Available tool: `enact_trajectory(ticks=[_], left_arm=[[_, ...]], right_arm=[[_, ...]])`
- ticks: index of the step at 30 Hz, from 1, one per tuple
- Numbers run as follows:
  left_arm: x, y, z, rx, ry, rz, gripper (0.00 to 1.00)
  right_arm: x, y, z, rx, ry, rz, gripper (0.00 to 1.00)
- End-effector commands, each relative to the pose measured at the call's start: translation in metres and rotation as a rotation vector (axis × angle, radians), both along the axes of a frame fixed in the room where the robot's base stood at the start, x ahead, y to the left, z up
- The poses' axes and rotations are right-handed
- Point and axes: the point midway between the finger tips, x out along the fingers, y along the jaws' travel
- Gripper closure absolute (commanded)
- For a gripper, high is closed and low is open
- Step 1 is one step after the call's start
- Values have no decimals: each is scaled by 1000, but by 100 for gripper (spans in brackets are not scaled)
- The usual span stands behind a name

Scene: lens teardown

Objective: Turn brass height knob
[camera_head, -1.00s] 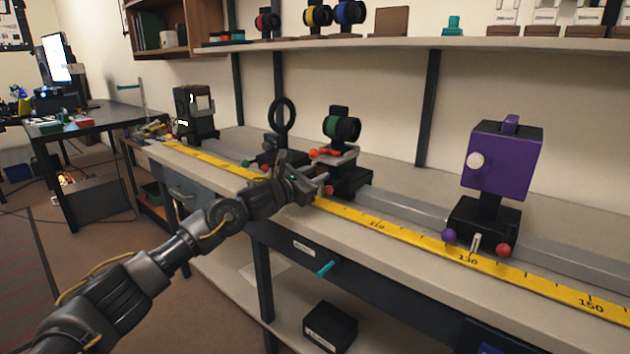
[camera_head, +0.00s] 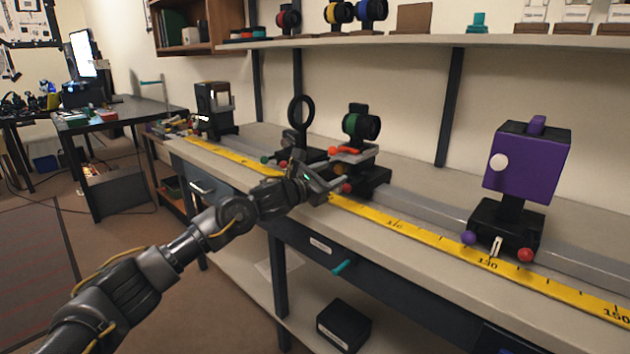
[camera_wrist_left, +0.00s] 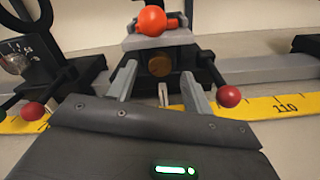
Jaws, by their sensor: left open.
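The brass height knob (camera_wrist_left: 160,66) is a round brownish disc on the front of the black carriage, under a grey plate with an orange-red knob (camera_wrist_left: 152,20). My left gripper (camera_wrist_left: 159,72) is open, with one grey finger on each side of the brass knob in the left wrist view. I cannot tell if the fingers touch it. In the head view my left gripper (camera_head: 332,182) is in front of the carriage (camera_head: 370,178) that carries the green-ringed lens (camera_head: 361,124). My right gripper is out of view.
A dark red knob (camera_wrist_left: 229,96) stands right of the fingers. A black ring holder (camera_head: 301,112) is left of the lens on the rail (camera_head: 425,203). A purple box (camera_head: 527,162) stands farther right. A yellow ruler (camera_head: 400,227) runs along the bench front.

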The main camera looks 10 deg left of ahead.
Motion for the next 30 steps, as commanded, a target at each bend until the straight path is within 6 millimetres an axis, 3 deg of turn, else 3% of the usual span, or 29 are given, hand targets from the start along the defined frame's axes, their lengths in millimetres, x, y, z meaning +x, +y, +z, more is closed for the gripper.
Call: enact_trajectory(ticks=[9, 15, 30], left_arm=[[-49, 36, 0, 2, 0, 0, 50], [-69, 50, 0, 1, 0, 0, 50], [-74, 53, 0, -24, 16, -3, 50]], right_arm=[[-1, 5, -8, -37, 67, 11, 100], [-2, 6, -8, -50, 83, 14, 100], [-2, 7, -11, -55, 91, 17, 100]])
